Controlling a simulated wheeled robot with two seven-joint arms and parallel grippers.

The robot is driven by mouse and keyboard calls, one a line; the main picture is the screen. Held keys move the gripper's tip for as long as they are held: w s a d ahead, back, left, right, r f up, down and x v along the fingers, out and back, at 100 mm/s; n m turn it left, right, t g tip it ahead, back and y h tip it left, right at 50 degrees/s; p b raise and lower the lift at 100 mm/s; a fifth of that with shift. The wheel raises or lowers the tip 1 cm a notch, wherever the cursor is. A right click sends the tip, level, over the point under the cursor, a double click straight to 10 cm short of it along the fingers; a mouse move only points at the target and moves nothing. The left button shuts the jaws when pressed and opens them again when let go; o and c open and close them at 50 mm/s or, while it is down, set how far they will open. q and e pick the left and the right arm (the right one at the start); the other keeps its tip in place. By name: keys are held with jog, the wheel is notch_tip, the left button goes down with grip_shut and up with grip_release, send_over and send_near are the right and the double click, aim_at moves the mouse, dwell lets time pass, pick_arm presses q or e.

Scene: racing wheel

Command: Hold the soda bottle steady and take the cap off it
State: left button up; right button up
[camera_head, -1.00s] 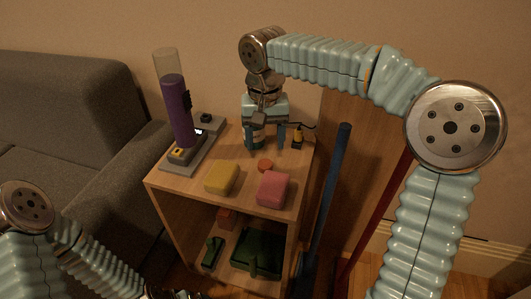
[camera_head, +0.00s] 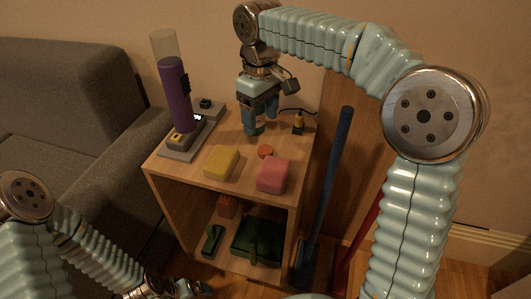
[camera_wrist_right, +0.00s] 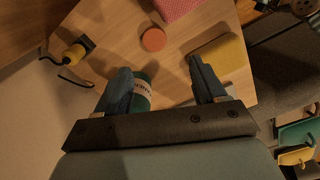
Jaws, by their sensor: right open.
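A green cylinder with a white lettered label (camera_wrist_right: 142,92), which looks like the soda bottle, is between the fingers of my right gripper in the right wrist view, nearer one finger. Its top and cap are hidden by the gripper. My right gripper (camera_wrist_right: 158,66) is open, with its fingers pointing down. In the head view the right gripper (camera_head: 259,121) is over the back of the wooden cabinet top. A flat orange disc (camera_head: 265,152) lies on the wood in front of it; I cannot tell if it is a cap. My left gripper (camera_head: 195,288) barely shows at the bottom edge.
A yellow block (camera_head: 222,162) and a pink block (camera_head: 273,175) lie at the front of the cabinet top (camera_head: 186,168). A purple upright device (camera_head: 175,93) stands at the left. A small black and yellow item with a cord (camera_head: 299,122) is at the right, near a blue pole (camera_head: 329,180).

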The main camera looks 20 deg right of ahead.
aim_at(265, 149)
notch_tip(265, 149, down, 4)
jog(key=shift+r, duration=0.1)
jog(key=f, duration=0.3)
jog(key=d+f+b, duration=0.1)
jog(key=f, duration=0.1)
jog(key=shift+f, duration=0.25)
jog(key=c, duration=1.2)
